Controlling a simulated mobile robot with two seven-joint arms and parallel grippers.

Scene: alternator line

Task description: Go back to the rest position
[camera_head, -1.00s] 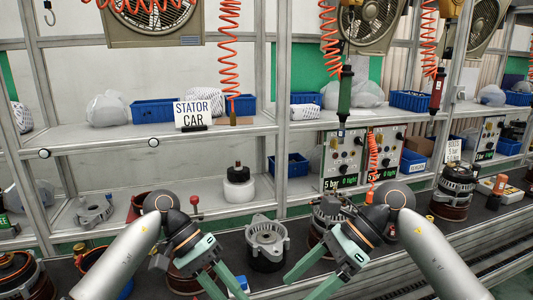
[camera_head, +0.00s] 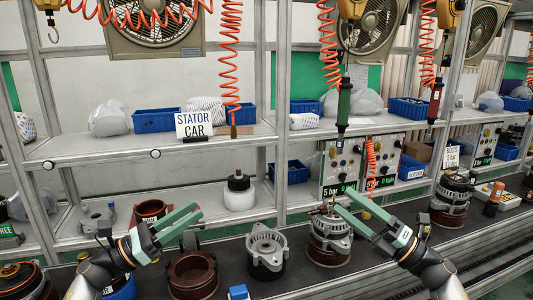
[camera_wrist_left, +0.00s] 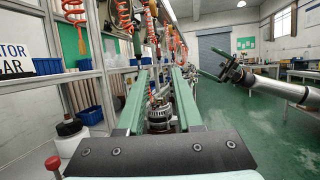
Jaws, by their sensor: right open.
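My left gripper (camera_head: 199,211) is at the left of the head view, raised above the bench, its green fingers pointing right. In the left wrist view, its two fingers (camera_wrist_left: 160,71) stand apart with nothing held between them. My right gripper (camera_head: 341,198) is right of the middle in the head view, its fingers pointing left, spread and empty. It overlaps an alternator (camera_head: 330,241) in the picture; I see no grip on it. My right gripper also shows at the right of the left wrist view (camera_wrist_left: 209,69).
A grey housing (camera_head: 266,250) and a brown ring part (camera_head: 192,277) stand on the dark bench between the arms. A blue block (camera_head: 239,292) lies at the front. Screwdrivers hang above.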

